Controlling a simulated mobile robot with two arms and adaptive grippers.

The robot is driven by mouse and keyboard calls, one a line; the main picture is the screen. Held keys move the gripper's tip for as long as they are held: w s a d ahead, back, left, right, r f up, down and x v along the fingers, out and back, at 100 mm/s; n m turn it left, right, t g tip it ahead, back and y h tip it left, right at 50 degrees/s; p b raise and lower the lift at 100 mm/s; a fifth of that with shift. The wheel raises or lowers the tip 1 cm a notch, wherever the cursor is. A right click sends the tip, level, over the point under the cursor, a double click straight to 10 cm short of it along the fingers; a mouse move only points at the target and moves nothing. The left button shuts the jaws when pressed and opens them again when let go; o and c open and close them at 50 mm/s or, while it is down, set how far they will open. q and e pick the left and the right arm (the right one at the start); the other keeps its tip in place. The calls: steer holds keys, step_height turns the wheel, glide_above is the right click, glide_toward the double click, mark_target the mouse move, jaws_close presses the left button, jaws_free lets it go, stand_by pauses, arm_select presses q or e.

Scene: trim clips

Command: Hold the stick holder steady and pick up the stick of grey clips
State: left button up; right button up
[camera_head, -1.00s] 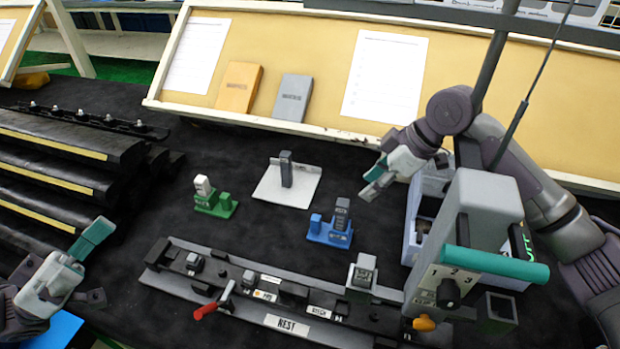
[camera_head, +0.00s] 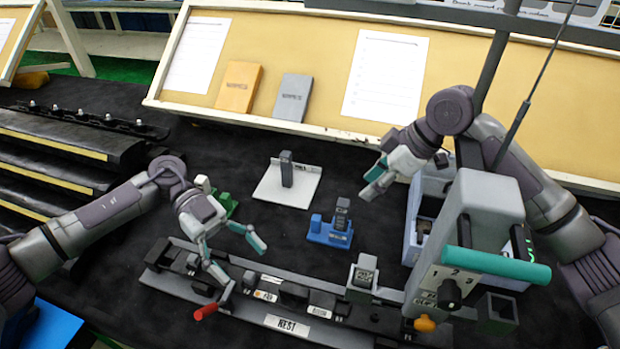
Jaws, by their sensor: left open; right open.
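A dark grey upright stick (camera_head: 287,168) stands on a white plate-like holder (camera_head: 303,190) at mid-table. A second grey stick (camera_head: 342,212) stands in a blue holder (camera_head: 328,236) to its right. I cannot tell which carries the grey clips. A green holder (camera_head: 226,203) with a white-topped stick (camera_head: 203,184) is partly hidden behind my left gripper. My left gripper (camera_head: 240,266) is open and empty over the left part of the long rail, apart from the holders. My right gripper (camera_head: 370,183) is open and empty, above and right of the blue holder.
A long rail fixture (camera_head: 285,325) with a red-handled lever (camera_head: 206,311) runs along the front. A grey control box (camera_head: 485,215) with a teal bar stands at the right, beside a light bin (camera_head: 411,225). A tilted board (camera_head: 330,60) closes the back. Black stepped racks (camera_head: 50,150) fill the left.

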arm_select(q)
steer(key=w+d+n+t+y, duration=0.25)
steer(key=w+d, duration=0.25)
steer(key=w, duration=0.4)
steer(key=n+t+y, duration=0.2)
steer(key=t+y, duration=0.3)
glide_toward(331, 229)
steer(key=shift+h, duration=0.25)
steer(key=x, duration=0.3)
steer(key=w+x, duration=0.1)
steer(key=x, duration=0.6)
steer(key=shift+w+a+f, duration=0.15)
steer(key=shift+w, duration=0.25)
steer(key=c, duration=1.3)
steer(key=shift+o, duration=0.2)
